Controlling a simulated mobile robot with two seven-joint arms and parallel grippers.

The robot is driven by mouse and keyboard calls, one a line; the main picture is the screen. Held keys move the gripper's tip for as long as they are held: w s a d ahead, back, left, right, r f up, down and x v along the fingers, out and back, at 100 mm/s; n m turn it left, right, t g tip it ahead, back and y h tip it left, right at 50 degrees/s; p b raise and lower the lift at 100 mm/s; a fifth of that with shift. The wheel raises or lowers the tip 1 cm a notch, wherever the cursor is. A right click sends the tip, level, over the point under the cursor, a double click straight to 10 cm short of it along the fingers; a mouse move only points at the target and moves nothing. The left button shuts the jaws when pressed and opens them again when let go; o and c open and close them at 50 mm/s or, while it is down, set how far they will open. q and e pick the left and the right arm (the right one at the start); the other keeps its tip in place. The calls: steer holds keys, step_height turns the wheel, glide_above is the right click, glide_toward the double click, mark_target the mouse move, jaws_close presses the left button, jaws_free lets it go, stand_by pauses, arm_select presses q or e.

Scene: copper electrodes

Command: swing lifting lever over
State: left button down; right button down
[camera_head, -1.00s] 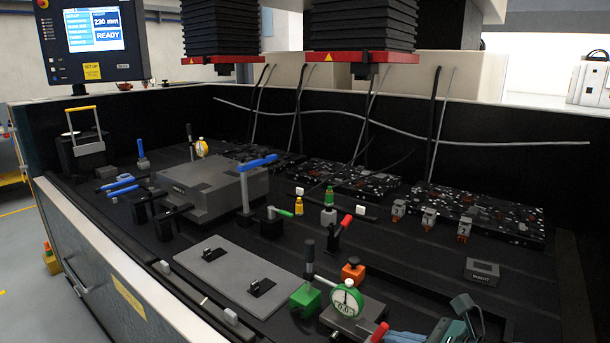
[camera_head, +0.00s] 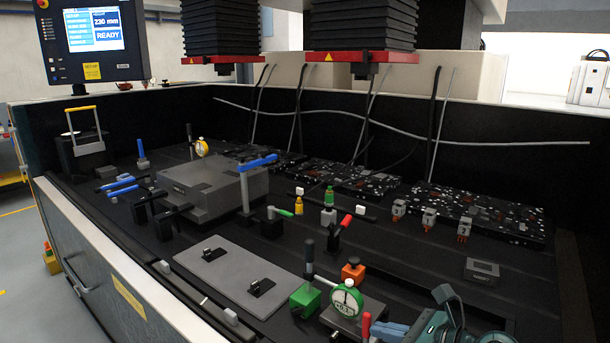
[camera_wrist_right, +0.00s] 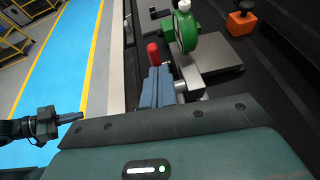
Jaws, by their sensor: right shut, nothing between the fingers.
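A red-handled lever (camera_head: 366,324) stands nearly upright beside the green dial gauge (camera_head: 346,298) on its grey base. My right gripper (camera_head: 382,329) is shut and empty, just right of the red handle. In the right wrist view, the handle (camera_wrist_right: 153,52) shows just beyond the tips of my blue fingers (camera_wrist_right: 156,72); I cannot tell whether they touch. The gauge (camera_wrist_right: 186,32) stands just to the right there. My left gripper (camera_wrist_right: 68,118) shows small and dark at the left of the wrist view, away from the lever; its jaw state is unclear.
A green block (camera_head: 305,300) and an orange block (camera_head: 353,272) stand close to the gauge. A grey plate (camera_head: 232,278) lies to the left. Another red-tipped lever (camera_head: 346,221) stands farther back. The dark table around the small grey block (camera_head: 482,271) is fairly clear.

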steer(key=shift+w+a+r, duration=0.25)
steer(key=shift+w+a, duration=0.45)
steer(key=shift+a, duration=0.2)
steer(key=shift+s+f, duration=0.1)
steer(key=shift+s+d+f, duration=0.4)
steer(key=shift+d+f, duration=0.1)
steer(key=shift+f, duration=0.3)
steer(key=shift+s+d+f, duration=0.4)
steer(key=shift+d+f, duration=0.05)
steer(key=shift+f, duration=0.3)
